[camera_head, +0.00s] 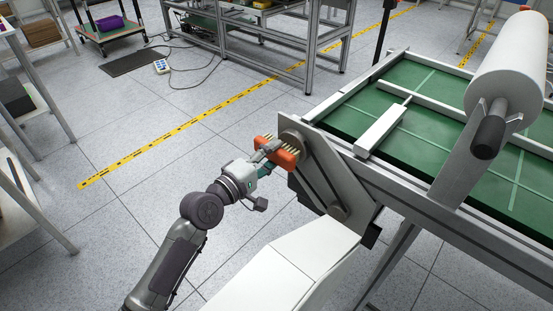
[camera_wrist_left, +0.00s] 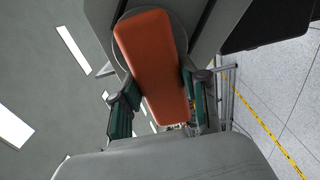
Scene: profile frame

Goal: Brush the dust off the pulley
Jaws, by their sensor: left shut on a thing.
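My left gripper (camera_head: 266,152) is shut on the orange brush (camera_head: 287,160), one finger on each side of its orange back. The brush's pale bristles face the grey round pulley (camera_head: 294,140) at the upper end of a slanted metal plate. The bristles are at or very close to the pulley; I cannot tell if they touch. In the left wrist view, the orange back of the brush (camera_wrist_left: 153,60) lies between the fingers (camera_wrist_left: 155,88) and covers much of the pulley (camera_wrist_left: 179,32) behind it. Any dust is too small to tell. My right gripper is not in view.
The slanted plate (camera_head: 322,165) is fixed to the bench frame, with a lower roller (camera_head: 338,212). A green-topped bench (camera_head: 450,103) with a large white roll (camera_head: 507,62) stands to the right. Open tiled floor (camera_head: 120,222) lies left of the arm.

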